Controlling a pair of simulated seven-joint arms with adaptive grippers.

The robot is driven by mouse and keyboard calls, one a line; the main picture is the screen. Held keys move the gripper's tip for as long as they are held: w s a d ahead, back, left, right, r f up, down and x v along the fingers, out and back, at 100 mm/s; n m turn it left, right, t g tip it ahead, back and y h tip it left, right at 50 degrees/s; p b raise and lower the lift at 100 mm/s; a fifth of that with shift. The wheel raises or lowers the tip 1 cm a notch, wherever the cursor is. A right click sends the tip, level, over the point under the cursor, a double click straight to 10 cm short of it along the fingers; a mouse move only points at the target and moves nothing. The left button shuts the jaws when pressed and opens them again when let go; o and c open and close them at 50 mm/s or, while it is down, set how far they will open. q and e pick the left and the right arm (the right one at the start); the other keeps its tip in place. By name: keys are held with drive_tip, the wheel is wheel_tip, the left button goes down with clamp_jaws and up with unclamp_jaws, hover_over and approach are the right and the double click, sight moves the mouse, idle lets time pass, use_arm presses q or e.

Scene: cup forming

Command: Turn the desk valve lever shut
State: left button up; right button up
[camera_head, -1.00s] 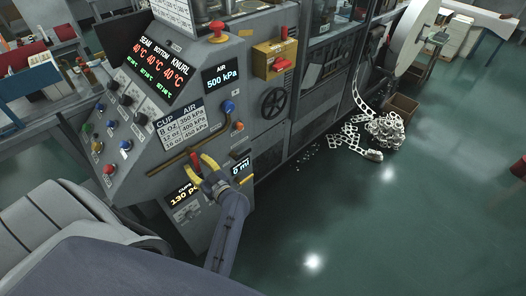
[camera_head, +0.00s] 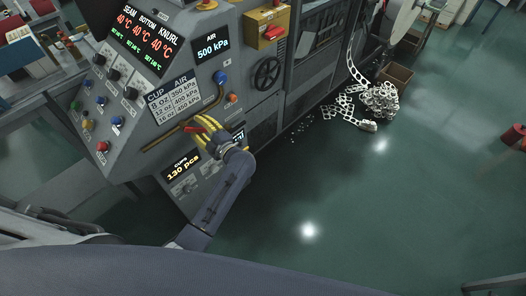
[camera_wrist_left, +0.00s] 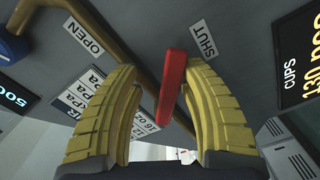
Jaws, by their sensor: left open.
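The red valve lever (camera_head: 194,130) is on the brown pipe (camera_head: 164,140) at the front of the grey control desk. In the left wrist view the lever (camera_wrist_left: 170,88) stands between the yellow fingers of my left gripper (camera_wrist_left: 158,78). The fingers are open, with a gap on the left and the right finger closer to the lever. Contact is not clear. The OPEN label (camera_wrist_left: 82,36) is left of the lever and the SHUT label (camera_wrist_left: 202,40) is right, near its far end. In the head view my left gripper (camera_head: 201,128) partly hides the lever. My right gripper is not in view.
A black handwheel (camera_head: 267,73) is to the right. Buttons and knobs cover the panel on the left. Green floor (camera_head: 330,190) is open on the right.

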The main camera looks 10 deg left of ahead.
use_arm(q)
drive_tip(key=r+n, duration=0.1)
drive_tip(key=n, duration=0.2)
drive_tip(key=r+n, duration=0.1)
drive_tip(key=n, duration=0.1)
drive_tip(key=shift+w+d+r, duration=0.2)
drive_tip(key=shift+w+r, duration=0.15)
drive_tip(key=shift+w, duration=0.05)
drive_tip(key=v, duration=1.8)
drive_tip(key=w+d+r+m+t+h, duration=0.3)
drive_tip(key=w+d+m+t, duration=0.3)
drive_tip(key=m+t, duration=0.15)
drive_tip(key=w+d+f+m+t+h, duration=0.2)
drive_tip(key=d+f+m+t+h, duration=0.1)
drive_tip(key=d+f+m+h, duration=0.4)
drive_tip(key=shift+d+f+m+h, duration=0.3)
drive_tip(key=shift+f+m+h, duration=1.2)
drive_tip(key=shift+f+m, duration=0.75)
